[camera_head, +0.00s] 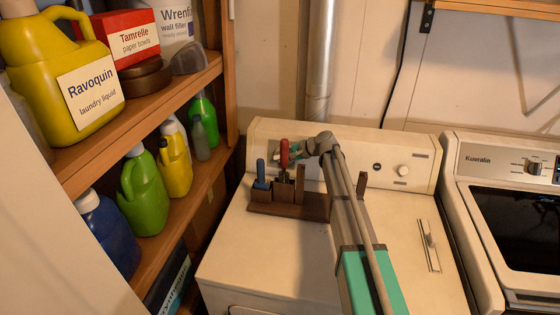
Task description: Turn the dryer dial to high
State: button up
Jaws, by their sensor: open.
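The cream dryer (300,262) stands in the middle, with its raised control panel (425,163) along the back. A round white dial (404,171) shows on the panel right of my arm, with a small dark round control (377,167) left of it. Their markings are too small to read. My gripper (284,155) is open at the left part of the panel, away from the white dial. It is partly hidden behind a red-handled tool. Whether it touches anything there, I cannot tell. My arm hides part of the panel.
A brown wooden holder (262,208) on the dryer top carries the red-handled tool (284,153) and a blue-handled one (261,170). Shelves of bottles stand left, including a yellow jug (50,75). A second appliance (515,205) stands right. The dryer's front top is clear.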

jog(key=shift+w+a+f, duration=0.1)
jog(key=shift+a+f, duration=0.1)
jog(key=shift+a, duration=0.15)
grip_shut()
